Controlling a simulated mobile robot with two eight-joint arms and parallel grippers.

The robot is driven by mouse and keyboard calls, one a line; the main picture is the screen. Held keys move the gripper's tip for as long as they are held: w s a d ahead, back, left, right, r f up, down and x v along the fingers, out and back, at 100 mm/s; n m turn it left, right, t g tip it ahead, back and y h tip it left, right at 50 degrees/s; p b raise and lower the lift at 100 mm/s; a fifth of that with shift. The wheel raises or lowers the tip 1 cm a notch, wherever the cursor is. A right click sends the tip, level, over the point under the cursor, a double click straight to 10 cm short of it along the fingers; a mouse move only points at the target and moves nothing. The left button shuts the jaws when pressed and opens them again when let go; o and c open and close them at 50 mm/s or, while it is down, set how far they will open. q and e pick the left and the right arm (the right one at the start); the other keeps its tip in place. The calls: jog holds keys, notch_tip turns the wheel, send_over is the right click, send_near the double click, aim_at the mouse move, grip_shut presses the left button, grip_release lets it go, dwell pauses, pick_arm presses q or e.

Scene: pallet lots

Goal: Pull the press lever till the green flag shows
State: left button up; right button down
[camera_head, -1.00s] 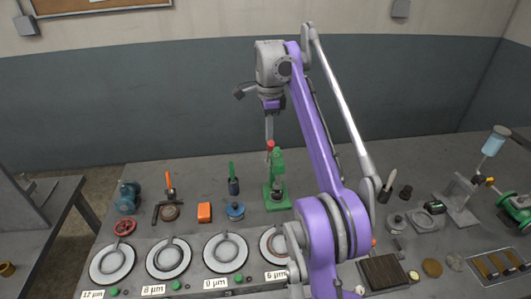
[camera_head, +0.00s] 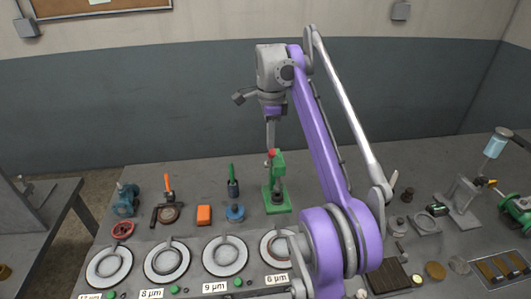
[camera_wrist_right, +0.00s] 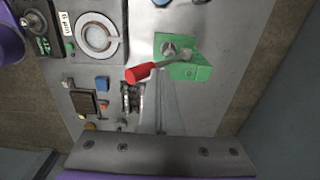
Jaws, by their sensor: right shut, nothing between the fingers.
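The green press (camera_head: 278,183) stands on the bench toward its back, with a green base and column. Its lever ends in a red handle (camera_head: 271,152), which also shows in the right wrist view (camera_wrist_right: 139,73), tilted out over the bench from the green base (camera_wrist_right: 190,70). My right gripper (camera_head: 271,146) points down at the red handle from above, shut and empty. In the right wrist view its fingers (camera_wrist_right: 163,105) lie close beside the handle; I cannot tell whether they touch. I cannot make out a green flag. My left gripper is not in view.
A blue pot (camera_head: 235,212), an orange block (camera_head: 204,215) and a dark bottle with a green top (camera_head: 233,187) stand left of the press. Round plates (camera_head: 226,256) line the front. A dark wooden block (camera_head: 387,277) and several small parts lie to the right.

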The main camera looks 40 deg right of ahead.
aim_at(272, 157)
jog(key=shift+s+a+f+b, duration=0.35)
jog(key=shift+s+f+b, duration=0.1)
jog(key=shift+s+b, duration=0.15)
jog(key=shift+s+a, duration=0.1)
jog(key=shift+s, duration=0.05)
jog(key=shift+s+a+f+b, duration=0.2)
jog(key=shift+s+f+b, duration=0.2)
jog(key=shift+f+b, duration=0.1)
jog(key=shift+s+a, duration=0.15)
jog(key=shift+s, duration=0.1)
jog(key=shift+f, duration=0.1)
